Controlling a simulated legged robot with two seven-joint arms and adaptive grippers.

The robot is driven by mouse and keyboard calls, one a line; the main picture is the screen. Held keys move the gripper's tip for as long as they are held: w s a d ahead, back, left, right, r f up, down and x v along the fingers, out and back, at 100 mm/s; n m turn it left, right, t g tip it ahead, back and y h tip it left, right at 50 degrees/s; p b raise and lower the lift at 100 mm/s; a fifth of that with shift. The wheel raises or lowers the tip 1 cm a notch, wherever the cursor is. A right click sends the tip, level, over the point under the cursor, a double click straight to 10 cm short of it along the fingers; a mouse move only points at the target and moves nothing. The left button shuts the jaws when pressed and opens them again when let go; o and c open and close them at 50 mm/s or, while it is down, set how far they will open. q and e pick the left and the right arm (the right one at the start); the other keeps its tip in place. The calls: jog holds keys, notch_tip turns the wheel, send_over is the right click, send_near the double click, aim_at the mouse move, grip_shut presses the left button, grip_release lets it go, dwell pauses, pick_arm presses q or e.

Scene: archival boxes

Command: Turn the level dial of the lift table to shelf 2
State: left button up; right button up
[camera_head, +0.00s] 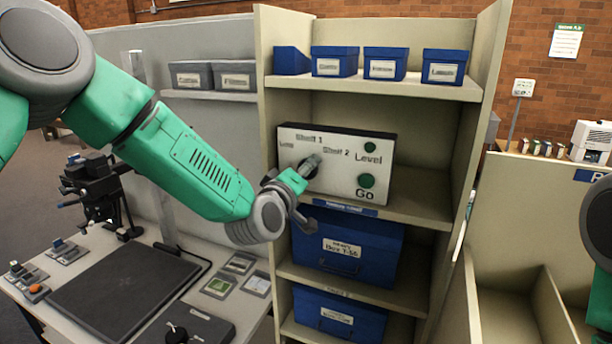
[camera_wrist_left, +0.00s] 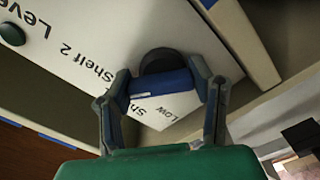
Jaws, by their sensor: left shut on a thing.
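The white control box (camera_head: 335,185) stands on a middle shelf, with printed marks Low, Shelf 1 and Shelf 2. The dark level dial (camera_head: 307,170) is on its left part; it also shows in the left wrist view (camera_wrist_left: 160,58), with a blue bar (camera_wrist_left: 160,84) across it. My left gripper (camera_head: 302,178) is at the dial, and its fingers (camera_wrist_left: 165,92) are shut on the bar from both sides. The gripper partly hides the dial, so I cannot tell exactly which mark it points to. My right gripper is out of view.
A green Go button (camera_head: 367,181) and a green round part by the word Level (camera_head: 370,147) are right of the dial. Blue boxes (camera_head: 345,245) fill the shelves below. The shelf unit's left side wall (camera_head: 268,100) stands close to my left arm.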

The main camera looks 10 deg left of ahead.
pick_arm(q)
jog(key=shift+f+m, duration=0.25)
jog(key=shift+m, duration=1.25)
jog(key=o, duration=0.9)
jog(key=shift+o, duration=1.4)
jog(key=shift+w, duration=0.1)
jog(key=shift+a+r, duration=0.1)
jog(key=shift+s, duration=0.25)
jog(key=s+a, duration=0.2)
jog(key=s, duration=0.9)
jog(key=shift+a, duration=0.15)
jog(key=shift+s, duration=0.1)
